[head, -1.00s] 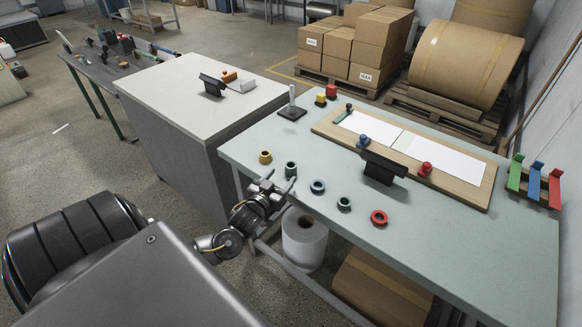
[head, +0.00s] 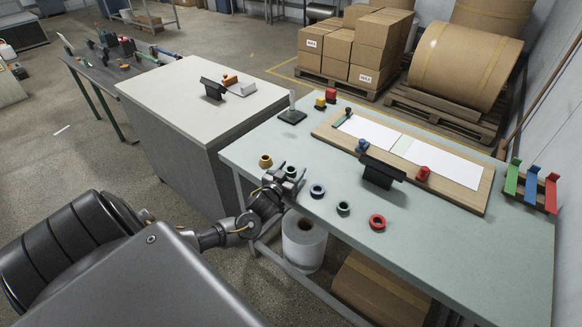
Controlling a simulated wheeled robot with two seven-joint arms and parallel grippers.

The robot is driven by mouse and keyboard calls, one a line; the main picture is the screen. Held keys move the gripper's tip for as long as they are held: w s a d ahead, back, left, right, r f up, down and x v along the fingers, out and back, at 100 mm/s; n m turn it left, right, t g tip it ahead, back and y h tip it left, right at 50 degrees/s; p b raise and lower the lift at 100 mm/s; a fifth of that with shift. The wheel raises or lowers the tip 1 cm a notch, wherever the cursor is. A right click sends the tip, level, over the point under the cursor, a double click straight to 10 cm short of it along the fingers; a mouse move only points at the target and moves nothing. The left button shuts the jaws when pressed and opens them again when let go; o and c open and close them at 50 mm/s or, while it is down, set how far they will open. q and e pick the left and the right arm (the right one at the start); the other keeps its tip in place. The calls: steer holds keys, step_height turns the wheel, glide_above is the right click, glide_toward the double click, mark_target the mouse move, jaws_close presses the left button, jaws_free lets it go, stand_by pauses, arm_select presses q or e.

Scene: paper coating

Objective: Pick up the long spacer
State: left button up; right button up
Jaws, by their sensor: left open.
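Several ring-shaped spacers stand along the near left edge of the pale green table (head: 440,235): a yellow one (head: 265,161), a dark green one (head: 291,171), a blue one (head: 317,191), another dark green one (head: 343,208) and a red one (head: 377,222). The dark green one beside the yellow looks rather tall, but I cannot surely tell which is the long spacer. My left gripper (head: 283,180) is open at that dark green spacer, its fingers partly hiding it. I cannot tell whether they touch it. My right gripper is out of view.
A wooden board (head: 460,200) with white sheets lies farther back, a black stand (head: 378,178) in front of it. A black-based post (head: 292,115) stands at the back left. A coloured rack (head: 534,190) is at right. The near right tabletop is clear.

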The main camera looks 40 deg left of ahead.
arm_select(q)
steer(key=c, duration=1.1)
steer(key=shift+r, duration=0.1)
